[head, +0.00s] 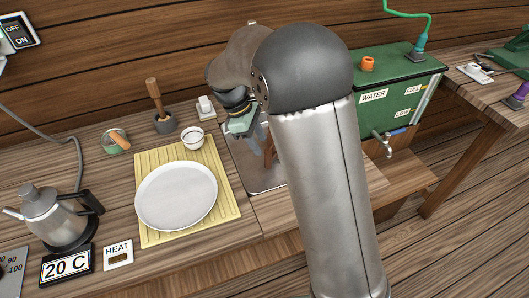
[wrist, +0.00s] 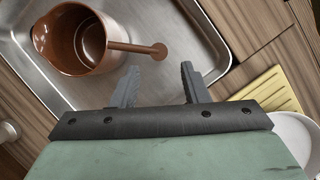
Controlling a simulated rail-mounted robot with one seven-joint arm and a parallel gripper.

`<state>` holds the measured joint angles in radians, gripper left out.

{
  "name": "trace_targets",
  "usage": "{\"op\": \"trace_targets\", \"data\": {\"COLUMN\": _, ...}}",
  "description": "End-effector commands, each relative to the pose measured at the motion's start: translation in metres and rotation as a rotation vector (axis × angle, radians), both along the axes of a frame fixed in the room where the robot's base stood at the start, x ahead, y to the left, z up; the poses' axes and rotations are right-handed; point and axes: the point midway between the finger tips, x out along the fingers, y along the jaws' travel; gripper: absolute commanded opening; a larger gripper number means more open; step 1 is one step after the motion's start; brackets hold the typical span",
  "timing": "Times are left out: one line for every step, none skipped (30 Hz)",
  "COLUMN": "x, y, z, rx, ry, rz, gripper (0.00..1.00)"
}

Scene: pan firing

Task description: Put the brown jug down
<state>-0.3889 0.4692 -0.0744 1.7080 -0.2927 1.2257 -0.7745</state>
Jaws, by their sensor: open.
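The brown jug (wrist: 75,42) stands in a shallow metal tray (wrist: 130,12), its open mouth facing up towards the wrist camera. Its straight handle (wrist: 138,47) points right and ends in a round knob. My gripper (wrist: 160,70) is open and empty. Its two fingers are spread, with the handle's end just beyond their tips in the wrist view, and I see no contact. In the head view my arm hides most of the jug; only a sliver of brown (head: 269,152) shows beside my gripper (head: 262,138).
Left of the tray, a white plate (head: 176,195) and small white bowl (head: 192,138) sit on a yellow slatted mat (head: 228,205). A kettle (head: 52,215), a mortar with pestle (head: 164,122) and a tin (head: 115,141) stand further left. A green water tank (head: 400,85) stands to the right.

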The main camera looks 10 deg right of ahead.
Motion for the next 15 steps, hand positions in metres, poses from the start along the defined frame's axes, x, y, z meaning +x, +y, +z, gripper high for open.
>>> {"op": "trace_targets", "data": {"x": 0.002, "y": 0.005, "z": 0.010, "rx": 0.002, "ry": -0.004, "rz": 0.001, "gripper": 0.41}}
{"op": "trace_targets", "data": {"x": 0.003, "y": 0.007, "z": 0.015, "rx": 0.002, "ry": -0.004, "rz": 0.001, "gripper": 0.41}}
{"op": "trace_targets", "data": {"x": 0.004, "y": 0.009, "z": 0.022, "rx": 0.002, "ry": -0.004, "rz": 0.001, "gripper": 0.41}}
{"op": "trace_targets", "data": {"x": 0.004, "y": 0.010, "z": 0.026, "rx": 0.001, "ry": -0.002, "rz": 0.001, "gripper": 0.41}}
{"op": "trace_targets", "data": {"x": 0.005, "y": 0.012, "z": 0.030, "rx": 0.001, "ry": -0.002, "rz": 0.001, "gripper": 0.41}}
{"op": "trace_targets", "data": {"x": 0.005, "y": 0.014, "z": 0.034, "rx": 0.001, "ry": -0.002, "rz": 0.001, "gripper": 0.41}}
{"op": "trace_targets", "data": {"x": 0.005, "y": 0.014, "z": 0.037, "rx": 0.001, "ry": -0.001, "rz": 0.000, "gripper": 0.41}}
{"op": "trace_targets", "data": {"x": 0.006, "y": 0.015, "z": 0.039, "rx": 0.001, "ry": -0.001, "rz": 0.000, "gripper": 0.41}}
{"op": "trace_targets", "data": {"x": 0.006, "y": 0.016, "z": 0.041, "rx": 0.001, "ry": -0.001, "rz": 0.000, "gripper": 0.41}}
{"op": "trace_targets", "data": {"x": 0.006, "y": 0.017, "z": 0.043, "rx": 0.001, "ry": -0.001, "rz": 0.000, "gripper": 0.41}}
{"op": "trace_targets", "data": {"x": 0.006, "y": 0.017, "z": 0.044, "rx": 0.000, "ry": 0.000, "rz": 0.000, "gripper": 0.41}}
{"op": "trace_targets", "data": {"x": 0.006, "y": 0.018, "z": 0.045, "rx": 0.000, "ry": 0.000, "rz": 0.000, "gripper": 0.41}}
{"op": "trace_targets", "data": {"x": 0.005, "y": 0.017, "z": 0.046, "rx": 0.001, "ry": -0.001, "rz": -0.003, "gripper": 0.41}}
{"op": "trace_targets", "data": {"x": 0.004, "y": 0.016, "z": 0.047, "rx": 0.004, "ry": -0.004, "rz": -0.011, "gripper": 0.41}}
{"op": "trace_targets", "data": {"x": 0.000, "y": 0.012, "z": 0.049, "rx": 0.010, "ry": -0.011, "rz": -0.031, "gripper": 0.41}}
